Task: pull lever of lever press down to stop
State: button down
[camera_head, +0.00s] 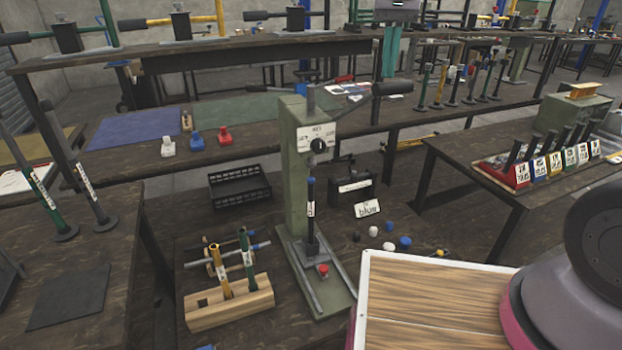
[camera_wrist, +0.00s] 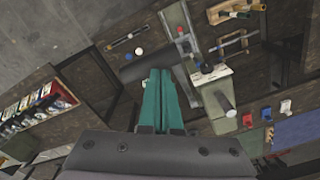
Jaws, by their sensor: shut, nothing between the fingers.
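The lever press (camera_head: 295,165) has a green column and stands upright on the wooden bench in the middle of the head view. Its lever (camera_head: 393,88) has a thick black grip and sticks out to the right from the top of the column, roughly level. In the wrist view the dark grip (camera_wrist: 143,67) lies just past my fingertips. My gripper (camera_head: 385,78) has teal fingers, which point down at the grip from above. They are pressed together and empty in the wrist view (camera_wrist: 160,74). I cannot tell whether they touch the grip. A dark tool stands upright under the press head.
A wooden block (camera_head: 230,303) holding colored tools is left of the press. A black crate (camera_head: 240,186) and small blue and white caps (camera_head: 404,242) lie nearby. A sign (camera_head: 367,208) reads "blue". A wood-topped tray (camera_head: 440,300) is at the front right.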

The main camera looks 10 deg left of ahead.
notch_tip(320, 180, up, 6)
jog(key=shift+w+a, duration=0.15)
jog(key=shift+w, duration=0.1)
dwell(0.4)
dwell(0.4)
jog(key=s+d+m+t, duration=0.1)
jog(key=s+d, duration=0.3)
jog(key=d, duration=0.4)
jog(key=s+d+r+m+t+y, duration=0.1)
jog(key=s+d+m+t, duration=0.1)
jog(key=s+d, duration=0.3)
jog(key=s+d+r+m+t+y, duration=0.1)
jog(key=s+d+t, duration=0.3)
jog(key=d, duration=0.6)
jog(key=shift+s+d+m, duration=0.25)
jog(key=shift+d+m, duration=0.05)
jog(key=shift+m, duration=0.2)
